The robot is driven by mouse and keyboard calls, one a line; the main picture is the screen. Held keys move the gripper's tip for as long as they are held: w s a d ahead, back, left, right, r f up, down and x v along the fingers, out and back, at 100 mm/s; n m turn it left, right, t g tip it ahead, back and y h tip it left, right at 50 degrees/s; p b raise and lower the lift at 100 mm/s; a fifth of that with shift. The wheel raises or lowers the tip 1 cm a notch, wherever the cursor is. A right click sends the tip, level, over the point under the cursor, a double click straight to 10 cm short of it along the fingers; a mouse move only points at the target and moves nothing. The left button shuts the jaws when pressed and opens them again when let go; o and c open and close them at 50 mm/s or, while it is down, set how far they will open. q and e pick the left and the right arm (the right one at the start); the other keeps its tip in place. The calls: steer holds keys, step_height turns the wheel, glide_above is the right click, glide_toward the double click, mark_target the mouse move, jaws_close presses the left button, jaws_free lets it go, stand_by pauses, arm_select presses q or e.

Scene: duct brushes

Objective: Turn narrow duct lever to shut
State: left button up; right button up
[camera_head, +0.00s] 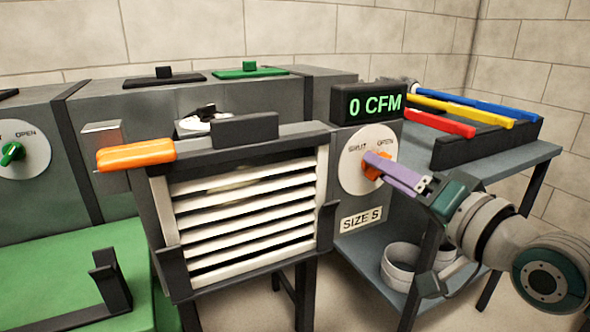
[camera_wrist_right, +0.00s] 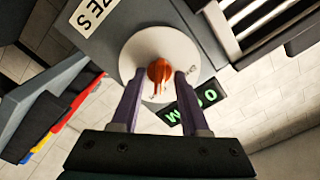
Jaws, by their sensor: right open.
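The narrow duct's dial (camera_head: 352,178) is a white disc marked SHUT at upper left and OPEN at upper right, above a SIZE S label (camera_head: 361,218). Its orange lever (camera_head: 374,177) is partly hidden by the gripper in the head view, so I cannot tell exactly which mark it points to. My right gripper (camera_head: 388,172) has purple fingers at the lever. In the right wrist view, the open fingers (camera_wrist_right: 158,88) stand either side of the orange lever (camera_wrist_right: 159,70), with visible gaps. My left gripper is not in view.
A display (camera_head: 370,101) reads 0 CFM above the dial. A louvred grille (camera_head: 245,215) with an orange-handled part (camera_head: 136,155) is left of it. A rack (camera_head: 487,145) holds red, yellow and blue handles on the right table. Another dial (camera_head: 30,150) with a green lever is far left.

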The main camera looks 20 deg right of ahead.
jaws_close()
stand_by(0.4)
steer(key=shift+n, duration=0.3)
steer(key=shift+n+p, duration=2.1)
steer(key=shift+n, duration=6.6)
